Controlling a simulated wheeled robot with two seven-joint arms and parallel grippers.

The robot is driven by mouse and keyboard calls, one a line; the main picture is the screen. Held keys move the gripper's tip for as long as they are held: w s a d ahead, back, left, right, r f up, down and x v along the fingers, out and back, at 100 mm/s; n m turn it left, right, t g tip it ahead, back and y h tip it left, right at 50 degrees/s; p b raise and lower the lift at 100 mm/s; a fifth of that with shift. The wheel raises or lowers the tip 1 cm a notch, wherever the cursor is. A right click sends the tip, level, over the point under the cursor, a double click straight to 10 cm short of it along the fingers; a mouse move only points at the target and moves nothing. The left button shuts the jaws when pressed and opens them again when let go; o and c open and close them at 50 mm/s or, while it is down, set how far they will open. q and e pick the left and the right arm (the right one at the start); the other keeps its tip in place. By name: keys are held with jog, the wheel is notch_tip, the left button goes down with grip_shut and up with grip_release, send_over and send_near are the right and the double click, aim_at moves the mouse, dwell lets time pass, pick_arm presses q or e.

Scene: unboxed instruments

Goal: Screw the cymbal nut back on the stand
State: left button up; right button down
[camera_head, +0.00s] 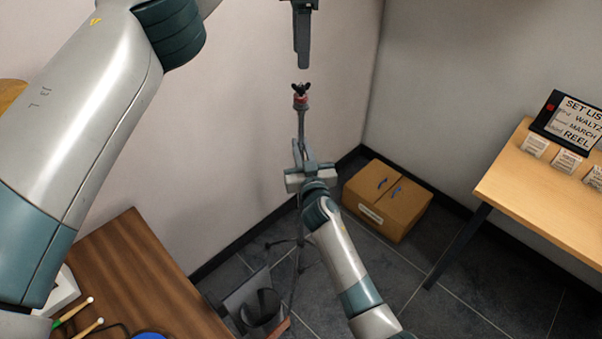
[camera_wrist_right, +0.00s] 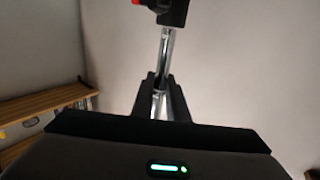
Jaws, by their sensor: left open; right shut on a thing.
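The cymbal stand (camera_head: 301,122) is a thin upright metal pole with spread legs near the floor. A small black wing-shaped nut (camera_head: 300,88) shows at its top, just above a red washer (camera_head: 300,99); I cannot tell how far it is threaded on. My left gripper (camera_head: 303,66) is open and empty, pointing down a little above the nut, not touching it. My right gripper (camera_head: 299,148) is shut on the stand's pole below the top. In the right wrist view the pole (camera_wrist_right: 167,48) rises from between my fingers (camera_wrist_right: 160,88); the nut is out of that view.
A cardboard box (camera_head: 387,200) sits on the dark floor in the corner. A wooden table (camera_head: 535,190) with cards and a set-list sign (camera_head: 572,122) stands at right. A brown table (camera_head: 140,270) with drumsticks is at lower left. Walls stand close behind the stand.

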pick_arm(q)
jog(key=n, duration=1.1)
jog(key=shift+n, duration=0.4)
jog(key=n, duration=1.4)
jog(key=shift+n, duration=0.3)
jog(key=n, duration=0.3)
jog(key=shift+n, duration=0.3)
jog(key=shift+f, duration=0.1)
